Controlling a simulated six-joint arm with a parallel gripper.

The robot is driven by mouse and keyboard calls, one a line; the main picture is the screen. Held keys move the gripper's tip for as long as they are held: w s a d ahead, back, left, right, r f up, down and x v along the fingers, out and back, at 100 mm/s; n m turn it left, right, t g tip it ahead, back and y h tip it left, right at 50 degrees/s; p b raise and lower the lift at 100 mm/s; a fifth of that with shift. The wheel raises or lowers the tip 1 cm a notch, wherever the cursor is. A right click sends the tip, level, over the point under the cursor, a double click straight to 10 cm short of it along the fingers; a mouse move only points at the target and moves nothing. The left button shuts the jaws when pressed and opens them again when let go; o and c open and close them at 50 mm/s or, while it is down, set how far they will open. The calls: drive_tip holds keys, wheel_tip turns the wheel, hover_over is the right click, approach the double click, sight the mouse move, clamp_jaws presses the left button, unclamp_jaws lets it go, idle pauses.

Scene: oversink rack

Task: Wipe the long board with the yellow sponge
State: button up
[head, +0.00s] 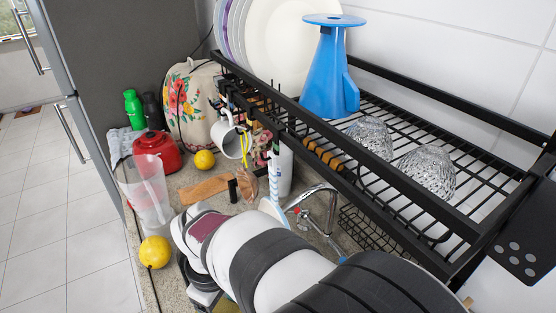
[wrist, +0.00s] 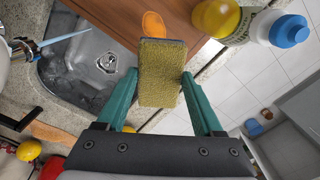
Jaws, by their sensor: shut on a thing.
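My gripper (wrist: 160,78) shows in the wrist view with its two green fingers shut on the yellow sponge (wrist: 161,72), one on each side. The sponge is an olive-yellow block with a dark far edge. A reddish-brown wooden board (wrist: 110,12) lies beyond it, by the sink, with an orange oval thing (wrist: 153,25) on it. The sponge overlaps the board in the picture; I cannot tell whether they touch. In the head view my arm hides most of the gripper and that board.
The sink (wrist: 90,65) has a tap (head: 332,210) beside it. Lemons, a red kettle (head: 155,150) and a clear jug (head: 150,195) crowd the counter.

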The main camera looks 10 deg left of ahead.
drive_tip(key=shift+n, duration=0.7)
drive_tip(key=s+f, duration=0.1)
drive_tip(key=f, duration=0.1)
drive_tip(key=s+f, duration=0.1)
drive_tip(key=f, duration=0.1)
drive_tip(key=shift+s+d+f, duration=0.1)
drive_tip(key=shift+s+d, duration=0.2)
drive_tip(key=shift+d, duration=0.05)
drive_tip(key=shift+f, duration=3.5)
drive_tip(key=shift+w+d+f, duration=0.15)
drive_tip(key=shift+w+f, duration=0.05)
drive_tip(key=shift+w+d+r, duration=0.5)
drive_tip(key=shift+w+d, duration=0.25)
drive_tip(key=shift+d, duration=0.1)
drive_tip(key=shift+w+d, duration=1.8)
drive_tip(key=shift+w, duration=0.05)
drive_tip(key=shift+s+a, duration=2.85)
drive_tip(key=shift+f, duration=0.15)
drive_tip(key=shift+w+r, duration=0.1)
drive_tip(key=shift+r, duration=3.3)
